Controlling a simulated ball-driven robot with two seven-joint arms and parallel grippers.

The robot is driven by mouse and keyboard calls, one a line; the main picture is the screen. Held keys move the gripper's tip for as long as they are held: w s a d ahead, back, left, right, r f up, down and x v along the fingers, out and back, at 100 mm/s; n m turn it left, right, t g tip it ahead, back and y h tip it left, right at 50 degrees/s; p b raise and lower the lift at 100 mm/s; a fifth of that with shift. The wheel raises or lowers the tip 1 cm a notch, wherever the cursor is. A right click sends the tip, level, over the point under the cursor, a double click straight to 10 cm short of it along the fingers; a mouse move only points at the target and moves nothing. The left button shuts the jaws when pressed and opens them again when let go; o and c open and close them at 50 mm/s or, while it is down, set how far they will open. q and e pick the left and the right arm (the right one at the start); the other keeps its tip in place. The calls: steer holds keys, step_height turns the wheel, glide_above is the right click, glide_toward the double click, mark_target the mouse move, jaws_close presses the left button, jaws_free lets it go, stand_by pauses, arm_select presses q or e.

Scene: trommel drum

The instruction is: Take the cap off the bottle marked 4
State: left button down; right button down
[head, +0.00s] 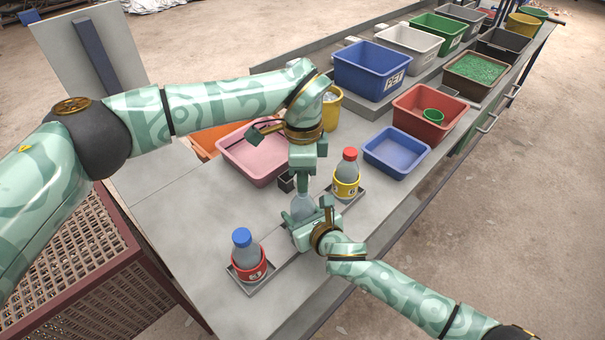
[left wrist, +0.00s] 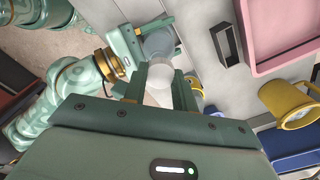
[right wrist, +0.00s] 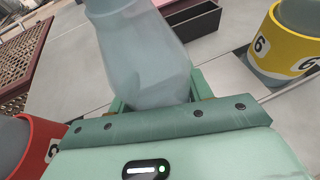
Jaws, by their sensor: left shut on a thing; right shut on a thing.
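A pale grey bottle (head: 302,207) stands upright between my two grippers at the middle of the table; its label is hidden, so I cannot read a 4. My right gripper (head: 312,222) is shut around its body, which fills the right wrist view (right wrist: 145,50). My left gripper (head: 303,190) points down from above, shut on a whitish piece at the bottle's top (left wrist: 160,82). I take this for the cap, but cannot tell whether it is on or apart from the neck. The bottle's grey body also shows in the left wrist view (left wrist: 158,43).
A blue-capped bottle with a red label (head: 249,258) stands left in a tray. A red-capped bottle marked 6 (head: 346,175) stands right. A small black box (head: 286,183), a pink bin (head: 258,170), a yellow mug (head: 332,112) and a blue tray (head: 396,152) are behind. The front-left table is bare.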

arm_select(q)
step_height(320, 180, up, 4)
steer(key=shift+f, duration=0.2)
arm_select(e)
steer(key=c, duration=0.6)
jaws_free()
steer(key=shift+o, duration=0.2)
